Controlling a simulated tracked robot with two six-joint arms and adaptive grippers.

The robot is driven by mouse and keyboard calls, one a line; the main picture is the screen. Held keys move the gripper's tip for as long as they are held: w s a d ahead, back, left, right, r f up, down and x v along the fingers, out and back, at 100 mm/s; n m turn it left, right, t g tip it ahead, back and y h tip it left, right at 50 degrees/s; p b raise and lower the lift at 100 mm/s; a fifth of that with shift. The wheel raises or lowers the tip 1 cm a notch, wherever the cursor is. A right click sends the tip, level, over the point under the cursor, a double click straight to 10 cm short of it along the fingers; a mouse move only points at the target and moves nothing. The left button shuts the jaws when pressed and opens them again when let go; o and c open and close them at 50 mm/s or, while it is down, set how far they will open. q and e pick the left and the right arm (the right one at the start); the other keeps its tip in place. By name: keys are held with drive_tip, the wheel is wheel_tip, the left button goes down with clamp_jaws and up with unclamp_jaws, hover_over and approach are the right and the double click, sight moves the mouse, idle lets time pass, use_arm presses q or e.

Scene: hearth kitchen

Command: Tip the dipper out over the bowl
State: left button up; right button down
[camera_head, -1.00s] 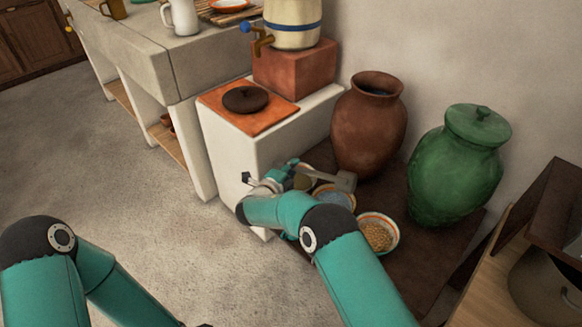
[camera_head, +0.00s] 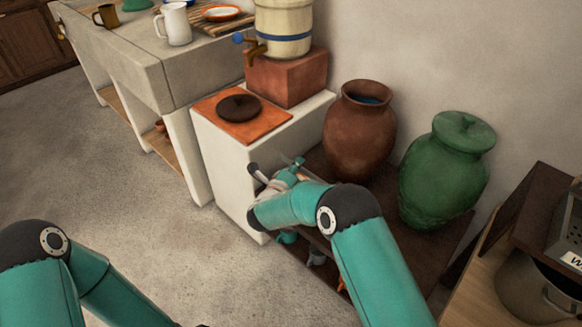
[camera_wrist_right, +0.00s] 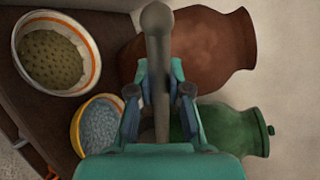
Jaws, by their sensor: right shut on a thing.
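My right gripper (camera_head: 284,178) is in front of the white block in the head view, with its fingers small and partly covered by my arm. In the right wrist view the gripper (camera_wrist_right: 160,98) is shut on the grey-brown handle of the dipper (camera_wrist_right: 158,48), whose rounded end points up the picture. The dipper's cup cannot be made out. To the left in that view are a white bowl with an orange rim and olive-brown contents (camera_wrist_right: 54,56) and a yellow-rimmed bowl with grey-blue contents (camera_wrist_right: 99,126). My arm hides the bowls in the head view. My left gripper is out of view.
A brown jar (camera_head: 359,135) and a green lidded jar (camera_head: 447,175) stand close behind my right arm. A white block (camera_head: 228,165) bears an orange slab with a dark lid (camera_head: 239,107). A crock with a tap (camera_head: 284,28) stands behind. The floor at left is clear.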

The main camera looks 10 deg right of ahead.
drive_tip(key=shift+s+d+r+m, duration=0.3)
drive_tip(key=shift+d+r+m, duration=0.1)
drive_tip(key=shift+d+r, duration=0.1)
drive_tip(key=shift+s+d+r+m, duration=0.3)
drive_tip(key=shift+d+r+m, duration=0.1)
drive_tip(key=shift+r, duration=0.1)
drive_tip(key=s+d+m, duration=0.1)
drive_tip(key=s+d+r+m+b, duration=0.1)
drive_tip(key=s+d+r+m+t+b, duration=0.1)
drive_tip(key=d, duration=0.1)
drive_tip(key=shift+r+m+y, duration=0.2)
drive_tip(key=shift+m+y, duration=0.2)
drive_tip(key=d+b, duration=0.1)
drive_tip(key=s+d+m+b, duration=0.1)
drive_tip(key=m+b, duration=0.1)
drive_tip(key=shift+s+d+r+t, duration=0.25)
drive_tip(key=shift+s+d+t, duration=0.15)
drive_tip(key=s+d+r+m+b, duration=0.3)
drive_tip(key=d+m+b, duration=0.1)
drive_tip(key=b, duration=0.3)
drive_tip(key=shift+d+r+m+t, duration=0.15)
drive_tip(key=shift+d+m+t, duration=0.1)
drive_tip(key=shift+m+t, duration=0.15)
drive_tip(key=shift+s, duration=0.1)
